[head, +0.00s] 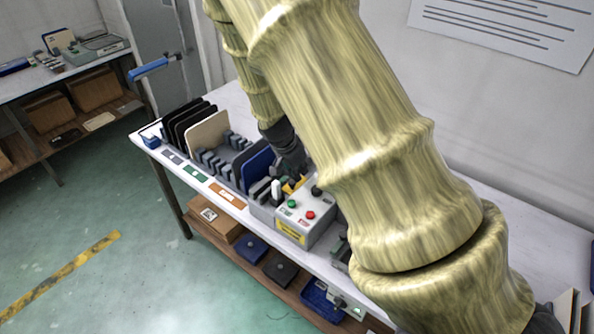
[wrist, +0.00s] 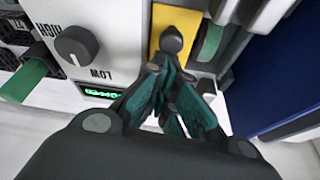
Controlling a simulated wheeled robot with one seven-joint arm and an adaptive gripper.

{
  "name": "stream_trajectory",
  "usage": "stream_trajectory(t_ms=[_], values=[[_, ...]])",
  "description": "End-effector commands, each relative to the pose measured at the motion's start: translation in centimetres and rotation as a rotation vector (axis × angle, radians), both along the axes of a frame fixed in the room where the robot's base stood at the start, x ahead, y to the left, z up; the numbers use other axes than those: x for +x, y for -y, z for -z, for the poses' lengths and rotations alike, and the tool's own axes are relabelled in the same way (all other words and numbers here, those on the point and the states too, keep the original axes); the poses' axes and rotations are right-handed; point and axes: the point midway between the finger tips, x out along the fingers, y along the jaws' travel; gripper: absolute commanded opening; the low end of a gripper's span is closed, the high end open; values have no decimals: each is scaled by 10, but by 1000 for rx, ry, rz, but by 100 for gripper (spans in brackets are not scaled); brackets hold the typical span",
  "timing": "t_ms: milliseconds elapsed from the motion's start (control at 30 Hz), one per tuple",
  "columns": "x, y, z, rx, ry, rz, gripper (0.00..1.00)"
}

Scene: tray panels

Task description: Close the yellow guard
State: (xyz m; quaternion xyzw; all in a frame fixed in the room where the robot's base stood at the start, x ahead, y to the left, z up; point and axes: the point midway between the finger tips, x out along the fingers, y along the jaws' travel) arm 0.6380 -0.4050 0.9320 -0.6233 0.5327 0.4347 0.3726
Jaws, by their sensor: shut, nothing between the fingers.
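The yellow guard (wrist: 190,18) is a flat yellow piece at the top middle of the wrist view, with a dark round knob (wrist: 172,40) on it. In the head view my gripper (head: 291,168) is just above the guard.
A grey control box (head: 305,222) with green and red buttons stands right of the guard. A blue panel (head: 257,168) and a rack with upright panels stand left. A HIGH/LOW dial (wrist: 76,45) and lit green display (wrist: 101,93) are near my fingers.

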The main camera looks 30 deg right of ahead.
Motion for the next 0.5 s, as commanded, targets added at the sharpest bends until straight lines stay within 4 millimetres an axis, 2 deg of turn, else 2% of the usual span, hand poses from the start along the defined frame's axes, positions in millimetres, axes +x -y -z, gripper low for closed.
stream_trajectory(t_ms=[167,500], values=[[-1,0,1,3,-4,-1,0],[8,36,-8,2,0,-7,0]])
